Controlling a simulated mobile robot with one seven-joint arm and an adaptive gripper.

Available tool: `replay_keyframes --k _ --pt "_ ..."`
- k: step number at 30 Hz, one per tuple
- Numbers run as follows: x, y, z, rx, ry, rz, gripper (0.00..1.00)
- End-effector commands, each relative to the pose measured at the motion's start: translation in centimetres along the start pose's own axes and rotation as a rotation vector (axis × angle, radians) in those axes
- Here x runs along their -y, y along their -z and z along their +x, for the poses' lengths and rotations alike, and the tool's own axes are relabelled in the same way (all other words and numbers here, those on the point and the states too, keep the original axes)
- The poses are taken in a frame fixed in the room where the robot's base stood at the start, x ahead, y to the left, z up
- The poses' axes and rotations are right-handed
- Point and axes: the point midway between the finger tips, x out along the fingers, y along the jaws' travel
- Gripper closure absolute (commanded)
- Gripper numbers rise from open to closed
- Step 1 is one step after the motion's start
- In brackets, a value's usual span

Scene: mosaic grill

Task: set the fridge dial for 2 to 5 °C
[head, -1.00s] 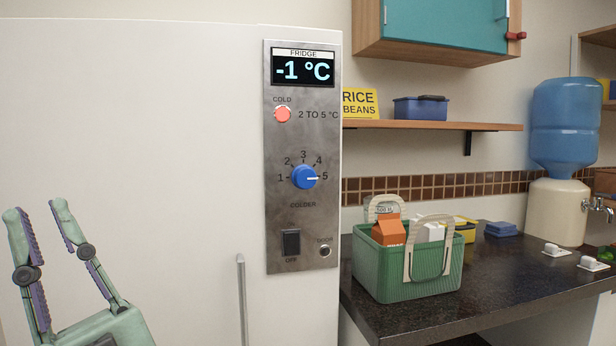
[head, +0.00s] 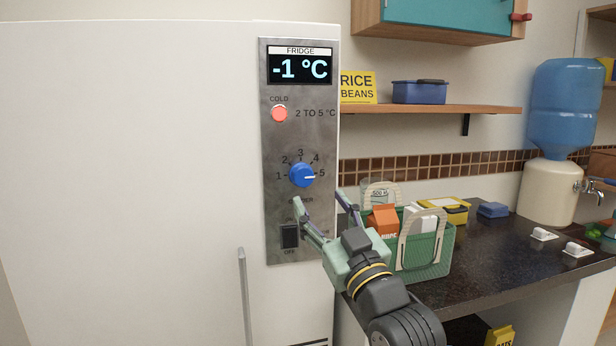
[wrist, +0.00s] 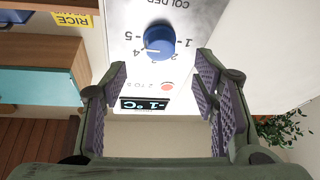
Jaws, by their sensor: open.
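The display (head: 300,67) reads -1 °C, and the red lamp (head: 279,113) beside "2 TO 5 °C" looks lit. My gripper (head: 320,200) is open and empty, just below and right of the dial in the head view. In the wrist view the dial (wrist: 160,40) shows upside down, ahead of and between the open fingers (wrist: 160,85), not touched by them. The gripper hides part of the panel's lower end.
A green basket (head: 425,262) with cartons stands on the dark counter (head: 495,240) right of the fridge, behind my gripper in the picture. A fridge handle (head: 243,295) stands below the panel at left. A shelf (head: 440,110) is on the wall.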

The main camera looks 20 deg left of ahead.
Motion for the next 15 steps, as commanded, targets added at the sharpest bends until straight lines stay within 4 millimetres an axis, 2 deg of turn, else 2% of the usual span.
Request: replay_keyframes --k 1,6,10,15 --pt "0.0 0.4 1.3 0.0 0.003 0.002 0.46" --pt "0.0 0.3 4.4 0.0 0.002 0.0 0.46" --pt "0.0 0.3 6.0 -0.001 0.001 0.0 0.46" --pt "0.0 0.1 6.9 -0.001 -0.001 -0.001 0.46"
